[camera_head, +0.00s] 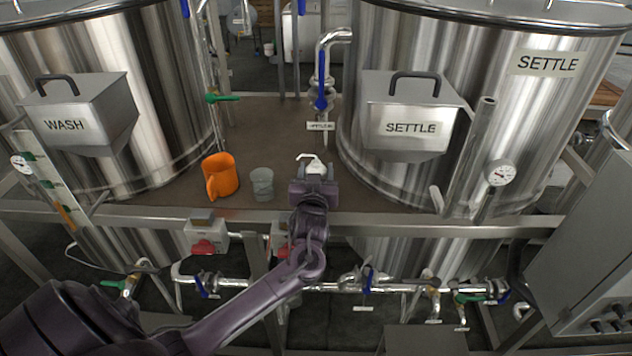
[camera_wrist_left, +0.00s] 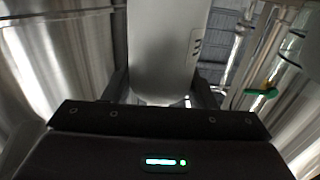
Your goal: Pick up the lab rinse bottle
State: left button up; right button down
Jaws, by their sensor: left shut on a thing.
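The lab rinse bottle (camera_head: 313,165) is pale with a white bent spout. In the head view only its top shows above my left gripper (camera_head: 314,184), which hides its lower part. In the left wrist view the bottle's smooth grey-white body (camera_wrist_left: 167,50) stands between the two fingers of my left gripper (camera_wrist_left: 165,90). The gripper is shut on it. I cannot tell whether the bottle's base touches the brown platform. My right gripper is in neither view.
An orange jug (camera_head: 221,176) and a grey beaker (camera_head: 262,184) stand left of my gripper on the brown platform (camera_head: 262,130). Steel tanks marked WASH (camera_head: 170,80) and SETTLE (camera_head: 490,90) flank it. A blue-handled valve pipe (camera_head: 321,80) rises behind. A steel rail (camera_head: 400,228) edges the front.

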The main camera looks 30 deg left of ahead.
pick_arm(q)
jog(key=c, duration=0.3)
jog(key=shift+c, duration=0.2)
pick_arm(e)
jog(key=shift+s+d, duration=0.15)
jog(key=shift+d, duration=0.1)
pick_arm(q)
jog(key=shift+r, duration=0.15)
